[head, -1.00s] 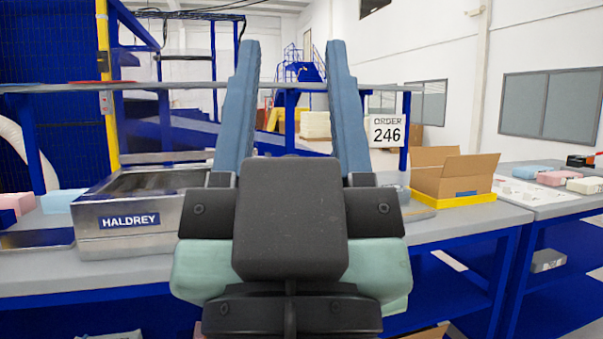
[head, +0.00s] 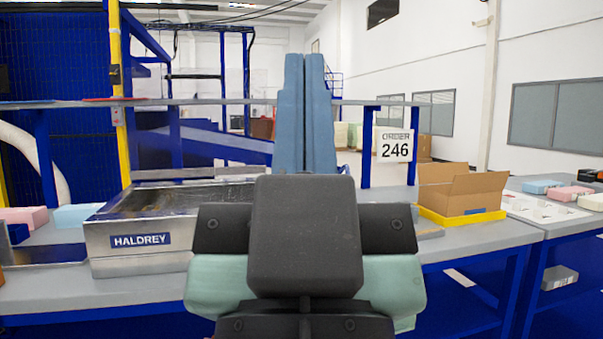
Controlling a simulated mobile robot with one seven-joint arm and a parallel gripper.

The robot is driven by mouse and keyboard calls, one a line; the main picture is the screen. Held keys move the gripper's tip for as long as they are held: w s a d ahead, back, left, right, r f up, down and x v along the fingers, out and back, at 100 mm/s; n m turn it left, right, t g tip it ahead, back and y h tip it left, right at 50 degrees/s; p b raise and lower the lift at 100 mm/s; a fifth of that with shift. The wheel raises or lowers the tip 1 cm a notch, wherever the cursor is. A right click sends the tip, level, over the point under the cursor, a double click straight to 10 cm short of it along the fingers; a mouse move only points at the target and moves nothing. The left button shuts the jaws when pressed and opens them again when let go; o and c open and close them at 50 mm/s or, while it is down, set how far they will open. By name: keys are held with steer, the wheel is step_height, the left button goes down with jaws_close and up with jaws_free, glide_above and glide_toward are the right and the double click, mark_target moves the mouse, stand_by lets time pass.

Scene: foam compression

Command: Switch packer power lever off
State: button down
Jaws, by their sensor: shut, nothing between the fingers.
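My gripper (head: 304,62) is in the middle of the head view, its two blue fingers upright and pressed together with nothing between them. Its dark body hides part of the bench behind it. The packer appears to be the open metal box (head: 104,236) marked HALDREY, on the bench left of my gripper. I cannot make out a power lever in this view; it may be hidden behind my gripper or out of frame.
A grey bench (head: 462,238) runs across the view. An open cardboard box (head: 466,194) stands in a yellow tray (head: 442,218) to the right. An ORDER 246 sign (head: 394,145) hangs from the shelf. Pink and blue blocks lie at both ends.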

step_height(320, 180, up, 26)
steer(key=p, duration=2.4)
steer(key=shift+f, duration=0.25)
steer(key=shift+w, duration=0.15)
